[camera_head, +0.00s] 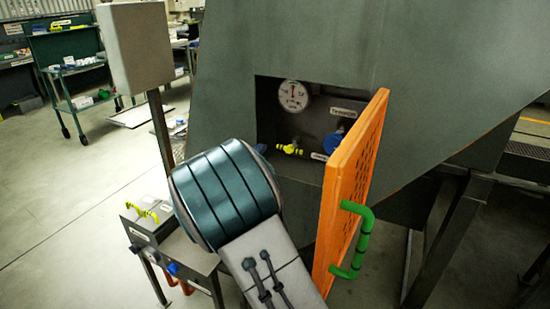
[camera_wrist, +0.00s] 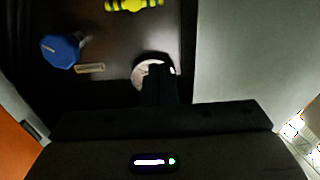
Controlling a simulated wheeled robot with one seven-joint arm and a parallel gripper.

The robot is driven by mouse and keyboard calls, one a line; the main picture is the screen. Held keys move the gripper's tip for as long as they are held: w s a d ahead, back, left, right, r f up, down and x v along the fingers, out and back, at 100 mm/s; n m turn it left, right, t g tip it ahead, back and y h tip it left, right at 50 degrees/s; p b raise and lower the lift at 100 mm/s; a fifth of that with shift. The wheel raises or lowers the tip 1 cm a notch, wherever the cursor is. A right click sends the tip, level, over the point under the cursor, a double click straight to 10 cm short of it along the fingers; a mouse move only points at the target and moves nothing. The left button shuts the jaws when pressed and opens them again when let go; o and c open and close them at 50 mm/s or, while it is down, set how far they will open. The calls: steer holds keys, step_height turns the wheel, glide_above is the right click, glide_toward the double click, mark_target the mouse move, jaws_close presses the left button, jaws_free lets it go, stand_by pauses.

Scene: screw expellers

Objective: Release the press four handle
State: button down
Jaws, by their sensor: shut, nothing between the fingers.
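The green handle (camera_head: 356,238) is on the outer face of an orange perforated door (camera_head: 345,185), which stands swung open from a grey machine. Nothing holds the handle in the head view. The handle is not visible in the wrist view; an orange strip of what looks like the door shows at its left edge (camera_wrist: 15,140). My gripper (camera_wrist: 160,85) is shut and empty, its dark fingers in front of the round gauge (camera_wrist: 142,72) and partly covering it. In the head view my gripper is hidden behind my own arm.
The open recess holds the gauge (camera_head: 293,95), a yellow valve (camera_head: 289,149) and a blue knob (camera_head: 333,143). A grey box on a post (camera_head: 135,45) stands left. A low bench with a yellow valve (camera_head: 145,212) is lower left. Floor farther left is clear.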

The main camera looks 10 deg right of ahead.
mark_target(291, 148)
stand_by(0.4)
steer(key=w+d+f, duration=0.1)
steer(key=w+d, duration=0.1)
steer(key=w, duration=0.1)
steer(key=w+d, duration=0.2)
steer(key=w+d+f, duration=0.1)
steer(key=w+d, duration=0.1)
steer(key=w, duration=0.1)
steer(key=shift+w+d+f, duration=0.15)
steer(key=shift+w+f, duration=0.15)
steer(key=shift+w, duration=0.05)
steer(key=shift+w+f, duration=0.15)
steer(key=shift+f, duration=0.5)
